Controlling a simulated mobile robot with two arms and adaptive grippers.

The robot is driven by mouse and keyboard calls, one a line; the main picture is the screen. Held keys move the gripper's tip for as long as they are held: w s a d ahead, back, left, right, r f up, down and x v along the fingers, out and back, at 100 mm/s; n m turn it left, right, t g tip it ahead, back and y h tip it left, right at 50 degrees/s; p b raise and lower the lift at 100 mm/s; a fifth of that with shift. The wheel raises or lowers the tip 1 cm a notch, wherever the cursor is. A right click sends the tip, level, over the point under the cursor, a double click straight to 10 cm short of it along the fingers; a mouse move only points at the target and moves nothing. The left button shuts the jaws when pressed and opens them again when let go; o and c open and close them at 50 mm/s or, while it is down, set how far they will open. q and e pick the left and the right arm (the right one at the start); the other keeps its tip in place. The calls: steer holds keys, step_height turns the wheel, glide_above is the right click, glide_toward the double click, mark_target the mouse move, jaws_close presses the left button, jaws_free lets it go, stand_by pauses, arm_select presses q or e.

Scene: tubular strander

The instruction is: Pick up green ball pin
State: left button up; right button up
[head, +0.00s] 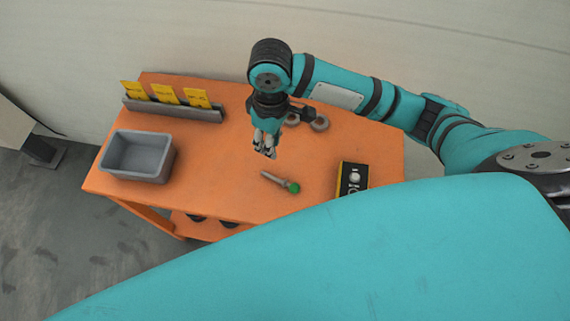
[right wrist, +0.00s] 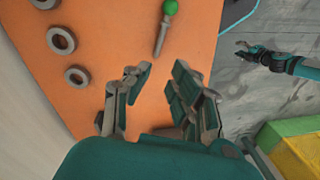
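The green ball pin (head: 280,182), a grey shaft with a green ball at one end, lies on the orange table near its front edge. In the right wrist view the pin (right wrist: 166,25) is at the top, ball end farthest away. My right gripper (head: 265,152) hangs fingers down over the table, behind the pin and apart from it. In the right wrist view this gripper (right wrist: 158,82) is open, with nothing between its fingers. My left gripper (right wrist: 243,50) shows small at the right of the right wrist view; its finger state is unclear.
On the orange table (head: 220,165) are a grey bin (head: 132,174), a rack (head: 172,108) with yellow cards, a black-and-yellow box (head: 352,180) and several grey rings (head: 320,124). The table is clear around the pin. A wall stands behind.

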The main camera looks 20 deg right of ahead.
glide_above(274, 177)
step_height(274, 177, down, 6)
steer(key=shift+w+f+p, duration=0.15)
steer(key=shift+f+p, duration=0.1)
steer(key=shift+f, duration=0.35)
steer(key=shift+w+f+p, duration=0.15)
steer(key=shift+f+p, duration=0.05)
steer(key=shift+f, duration=0.4)
steer(key=shift+s+f, duration=0.1)
steer(key=shift+f, duration=0.75)
step_height(274, 177, down, 4)
steer(key=shift+s+r+p, duration=0.15)
steer(key=shift+p, duration=0.5)
steer(key=shift+f, duration=0.35)
arm_select(q)
steer(key=s+r, duration=0.2)
steer(key=shift+s+a+r, duration=0.1)
steer(key=shift+s+a, duration=0.2)
steer(key=shift+s, duration=0.1)
arm_select(e)
steer(key=shift+f, duration=0.1)
steer(key=c, duration=0.4)
arm_select(q)
steer(key=shift+w, duration=0.1)
arm_select(e)
jaws_close()
